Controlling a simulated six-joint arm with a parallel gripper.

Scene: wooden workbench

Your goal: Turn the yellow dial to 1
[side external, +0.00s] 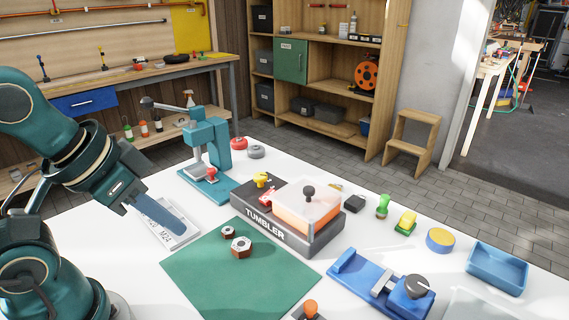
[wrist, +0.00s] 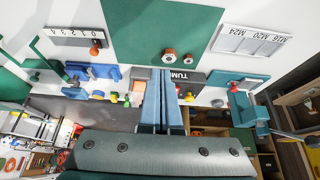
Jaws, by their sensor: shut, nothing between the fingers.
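The yellow dial (side external: 261,179) sits on the dark left part of the box marked TUMBLER (side external: 265,228), behind a red part (side external: 268,197). It is small in the wrist view (wrist: 189,97), just right of my fingers. I cannot read its setting or any marks around it. My gripper (side external: 180,230) is shut and empty, pointing down to the right over the white table near the M20/M24 tray, well apart from the dial. In the wrist view its two blue fingers (wrist: 160,75) lie together, covering part of the TUMBLER box.
A clear-lidded orange drum (side external: 308,207) fills the box's right part. A teal press (side external: 205,155) stands behind left. Two hex nuts (side external: 241,247) lie by the green mat's (side external: 225,285) back edge. The mat's front is clear.

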